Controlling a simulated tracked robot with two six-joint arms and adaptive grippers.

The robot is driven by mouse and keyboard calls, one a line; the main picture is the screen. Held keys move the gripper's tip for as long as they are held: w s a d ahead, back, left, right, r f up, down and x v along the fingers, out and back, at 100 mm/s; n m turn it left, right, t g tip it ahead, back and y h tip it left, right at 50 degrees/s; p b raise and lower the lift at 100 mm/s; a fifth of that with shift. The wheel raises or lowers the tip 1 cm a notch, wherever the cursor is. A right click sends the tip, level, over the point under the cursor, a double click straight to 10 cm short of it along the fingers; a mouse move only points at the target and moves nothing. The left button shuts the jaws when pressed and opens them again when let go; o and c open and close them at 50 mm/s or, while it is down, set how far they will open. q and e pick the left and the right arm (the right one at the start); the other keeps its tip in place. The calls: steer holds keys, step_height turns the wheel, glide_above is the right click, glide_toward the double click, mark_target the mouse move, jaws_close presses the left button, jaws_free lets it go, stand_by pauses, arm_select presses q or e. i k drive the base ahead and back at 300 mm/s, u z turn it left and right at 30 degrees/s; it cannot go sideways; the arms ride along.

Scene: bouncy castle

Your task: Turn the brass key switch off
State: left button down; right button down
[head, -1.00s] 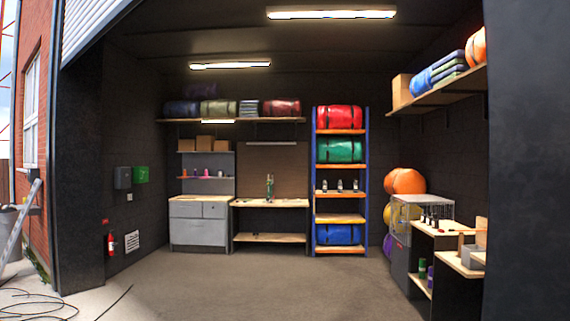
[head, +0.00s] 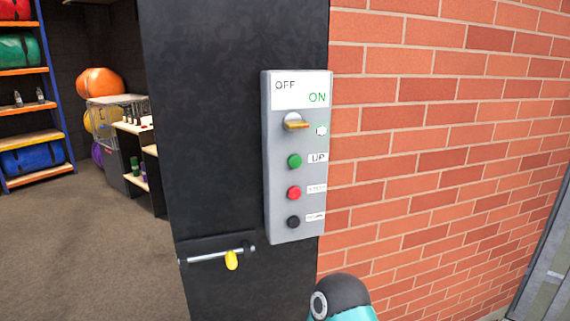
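A grey control box (head: 268,180) is fixed on a dark post beside the brick wall. The brass key switch (head: 297,124) is near its top, under a white label (head: 300,91) reading OFF on the left and ON in green on the right. The brass handle lies about level, with one end towards the right, the ON side. A small pale light or mark (head: 321,130) with a green tint is right of it. Neither of my grippers is in view.
Below the switch are a green UP button (head: 294,161), a red button (head: 294,193) and a black button (head: 293,222). A teal and black rounded part, probably my arm, shows at the bottom. Open garage floor is left.

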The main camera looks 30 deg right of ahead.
mark_target(293, 121)
steer(key=z, duration=0.55)
steer(key=i, duration=0.4)
steer(key=z, duration=0.55)
steer(key=k, duration=0.75)
steer(key=z, duration=0.2)
steer(key=i, duration=0.65)
steer(key=u, duration=0.05)
